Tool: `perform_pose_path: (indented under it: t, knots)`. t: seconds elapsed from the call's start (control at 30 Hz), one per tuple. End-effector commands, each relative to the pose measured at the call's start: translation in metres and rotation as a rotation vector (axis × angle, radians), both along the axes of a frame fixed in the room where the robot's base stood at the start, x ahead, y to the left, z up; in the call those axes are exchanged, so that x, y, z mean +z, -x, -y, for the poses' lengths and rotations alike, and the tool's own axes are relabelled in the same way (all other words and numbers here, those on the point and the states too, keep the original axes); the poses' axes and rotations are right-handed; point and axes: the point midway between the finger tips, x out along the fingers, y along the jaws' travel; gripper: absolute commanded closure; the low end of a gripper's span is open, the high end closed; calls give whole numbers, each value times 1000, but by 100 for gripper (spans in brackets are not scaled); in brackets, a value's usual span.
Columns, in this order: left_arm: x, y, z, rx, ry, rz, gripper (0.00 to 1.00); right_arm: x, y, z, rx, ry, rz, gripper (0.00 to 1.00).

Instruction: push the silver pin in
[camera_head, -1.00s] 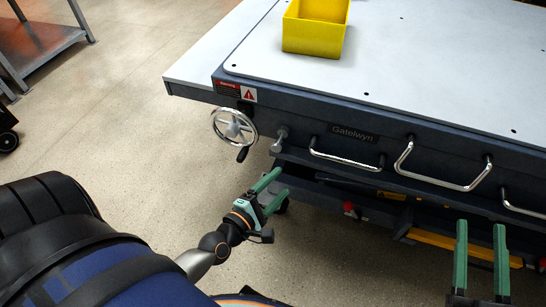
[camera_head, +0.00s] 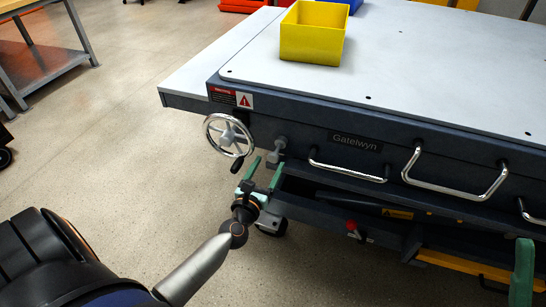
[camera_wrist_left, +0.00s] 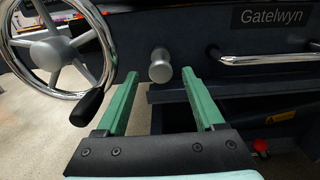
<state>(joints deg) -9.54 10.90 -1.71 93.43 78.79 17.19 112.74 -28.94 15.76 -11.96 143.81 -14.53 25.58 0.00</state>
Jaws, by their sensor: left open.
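The silver pin (camera_head: 279,143) has a round knob and sticks out of the dark front of the table, right of the handwheel. It also shows in the left wrist view (camera_wrist_left: 160,66), between and beyond my fingertips. My left gripper (camera_head: 264,163) is open and empty, just below and in front of the pin, with its green fingers pointing at the table front. I see no contact with the pin. Of my right gripper (camera_head: 522,272), one green finger shows at the lower right edge; its jaw opening is not visible.
The chrome handwheel (camera_head: 229,134) with a black grip stands close left of the pin. Chrome handles (camera_head: 347,171) run along the front to the right. A red knob (camera_head: 351,225) sits lower on the frame. A yellow bin (camera_head: 312,34) stands on the tabletop.

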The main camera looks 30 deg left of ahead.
Motion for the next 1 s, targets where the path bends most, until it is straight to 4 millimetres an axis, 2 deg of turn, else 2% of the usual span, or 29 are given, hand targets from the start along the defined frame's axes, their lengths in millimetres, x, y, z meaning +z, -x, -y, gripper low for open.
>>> perform_pose_path:
  t: [0.1,0.3,0.67,1.0]
  knots:
    - [0,-20,-5,0,-1,2,30,-2,0,0,1,-1,-2,50]
    - [-1,-37,-9,-1,-1,0,30,-4,0,0,2,-3,-4,50]
    - [0,-41,-10,-1,-2,-1,30,-4,-1,0,4,-5,-6,50]
    - [0,-41,-10,-1,-2,-1,67,-4,-1,0,4,-5,-7,50]
